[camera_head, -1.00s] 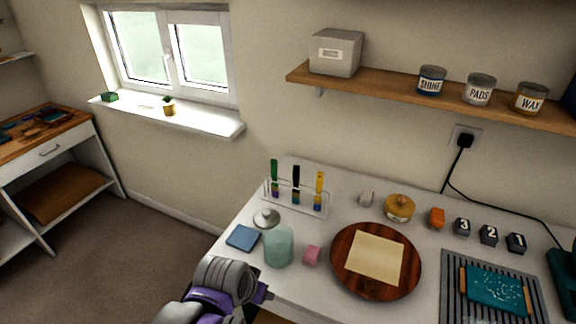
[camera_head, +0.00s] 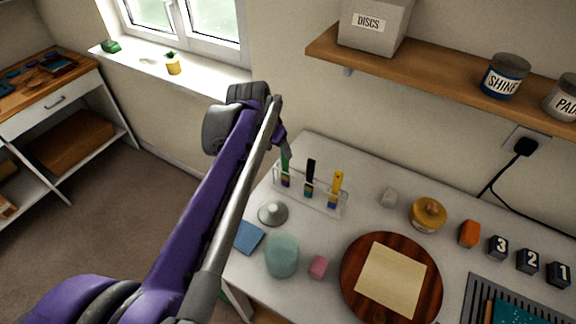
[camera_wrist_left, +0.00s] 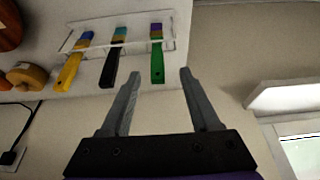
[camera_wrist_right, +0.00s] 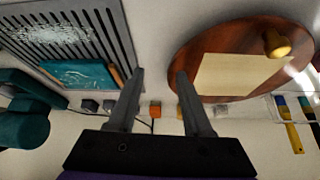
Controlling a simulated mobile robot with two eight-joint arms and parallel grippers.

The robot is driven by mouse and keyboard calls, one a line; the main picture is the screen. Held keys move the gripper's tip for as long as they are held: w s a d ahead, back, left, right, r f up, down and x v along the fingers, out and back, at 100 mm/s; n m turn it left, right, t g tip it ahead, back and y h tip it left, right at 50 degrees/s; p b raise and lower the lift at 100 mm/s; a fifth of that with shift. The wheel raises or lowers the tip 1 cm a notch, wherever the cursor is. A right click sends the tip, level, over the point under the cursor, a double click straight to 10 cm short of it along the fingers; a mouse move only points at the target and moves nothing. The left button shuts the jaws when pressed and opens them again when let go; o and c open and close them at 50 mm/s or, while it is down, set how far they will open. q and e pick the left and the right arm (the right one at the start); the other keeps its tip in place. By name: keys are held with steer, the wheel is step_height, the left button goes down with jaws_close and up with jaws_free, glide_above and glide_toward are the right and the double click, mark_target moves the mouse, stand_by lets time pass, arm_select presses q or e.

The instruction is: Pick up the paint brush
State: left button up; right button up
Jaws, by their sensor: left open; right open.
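Three paint brushes stand in a clear rack (camera_head: 325,204) on the white table: green (camera_head: 285,163), black (camera_head: 310,172) and yellow (camera_head: 336,186). They also show in the left wrist view as green (camera_wrist_left: 157,62), black (camera_wrist_left: 109,68) and yellow (camera_wrist_left: 70,72). My left gripper (camera_wrist_left: 160,75) is open, with the green handle's end lined up between its fingertips; I cannot tell the remaining distance. In the head view my left arm reaches up to the rack's left end, and the fingers are barely visible. My right gripper (camera_wrist_right: 160,73) is open and empty, near the round wooden board (camera_wrist_right: 190,55).
A pale green jar (camera_head: 282,256), a grey lid (camera_head: 273,213), a blue square (camera_head: 248,237) and a pink block (camera_head: 319,267) lie near the rack. A wooden shelf (camera_head: 440,75) hangs above. An amber jar (camera_head: 428,214) and numbered blocks (camera_head: 527,261) stand to the right.

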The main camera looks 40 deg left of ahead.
mark_target(284, 158)
arm_select(q)
steer(key=x, duration=0.8)
steer(key=shift+w+d+r, duration=0.1)
steer(key=shift+w+d, duration=0.05)
steer(key=shift+w, duration=0.05)
steer(key=shift+s, duration=0.1)
jaws_close()
